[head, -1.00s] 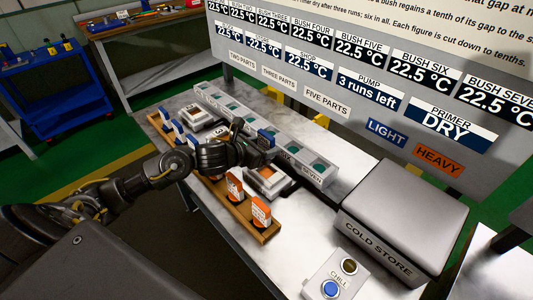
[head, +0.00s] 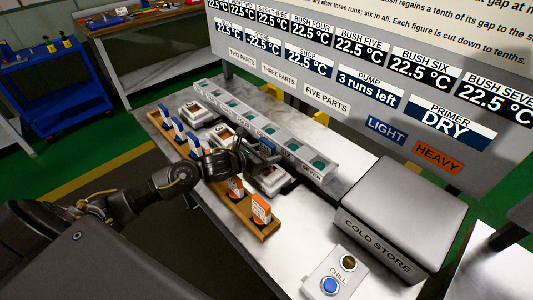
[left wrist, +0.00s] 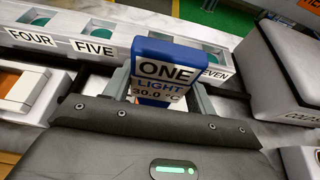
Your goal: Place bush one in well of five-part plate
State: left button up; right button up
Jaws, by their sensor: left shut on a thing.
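Bush one (head: 267,148) is a blue block with a white label; in the left wrist view its label (left wrist: 162,75) reads ONE, LIGHT, 30.0 °C. My left gripper (head: 254,155) is shut on it, and its fingers (left wrist: 161,92) stand on both sides of the block. The nearest white plate (head: 268,183), probably the five-part plate, lies just below the gripper in the head view, partly covered by it. Its well is hidden, and I cannot tell whether the block touches the plate. My right gripper is not in view.
A long grey rail (head: 318,172) with teal-bottomed wells runs behind the plates. A wooden rack (head: 262,231) holds blue and orange blocks (head: 261,209) in front. The grey cold store (head: 400,210) and chill button box (head: 336,272) stand to the right. Table between is bare.

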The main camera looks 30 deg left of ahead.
pick_arm(q)
jog(key=shift+f, duration=0.25)
jog(key=o, duration=1.1)
jog(key=shift+o, duration=0.2)
jog(key=shift+r, duration=0.15)
